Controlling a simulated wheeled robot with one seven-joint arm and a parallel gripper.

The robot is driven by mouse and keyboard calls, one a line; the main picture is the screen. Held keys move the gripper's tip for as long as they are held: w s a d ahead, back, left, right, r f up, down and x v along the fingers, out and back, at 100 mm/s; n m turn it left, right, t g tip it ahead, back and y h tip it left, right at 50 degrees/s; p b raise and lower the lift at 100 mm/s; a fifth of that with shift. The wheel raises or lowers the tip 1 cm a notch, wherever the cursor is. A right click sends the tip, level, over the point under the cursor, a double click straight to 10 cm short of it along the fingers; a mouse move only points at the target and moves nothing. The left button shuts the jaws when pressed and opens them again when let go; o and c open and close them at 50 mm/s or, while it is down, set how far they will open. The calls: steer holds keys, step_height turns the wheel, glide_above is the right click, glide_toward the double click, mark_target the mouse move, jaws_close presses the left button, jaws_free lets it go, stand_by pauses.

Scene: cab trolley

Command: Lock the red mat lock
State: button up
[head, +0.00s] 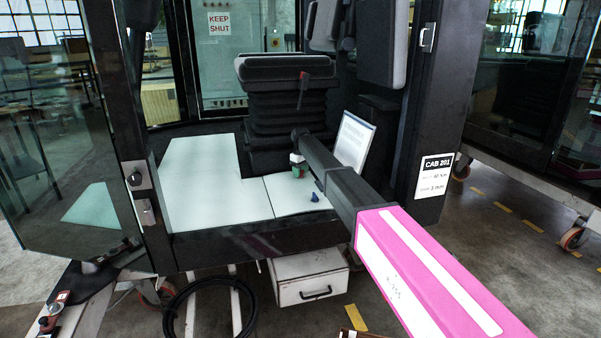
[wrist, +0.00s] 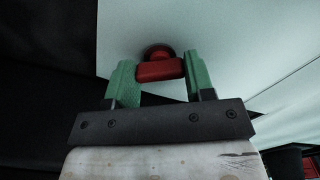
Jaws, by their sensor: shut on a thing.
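The red mat lock (wrist: 160,71) sits on the pale mat (wrist: 225,30) in the wrist view. The handle lies roughly crosswise between the fingers. In the head view my gripper (head: 299,172) reaches down to the mat (head: 200,190) on the cab floor, in front of the seat base. The lock is mostly hidden there by the gripper.
A small blue piece (head: 314,197) stands on the mat near my gripper. A document board (head: 354,140) leans to the right of my arm. The seat (head: 287,85) rises behind. The open glass door (head: 70,130) and door frame bound the left side.

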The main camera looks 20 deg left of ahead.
steer(key=m, duration=0.6)
stand_by(0.3)
steer(key=shift+m, duration=0.3)
steer(key=o, duration=0.9)
step_height(320, 180, up, 11)
steer(key=shift+f, duration=0.1)
stand_by(0.4)
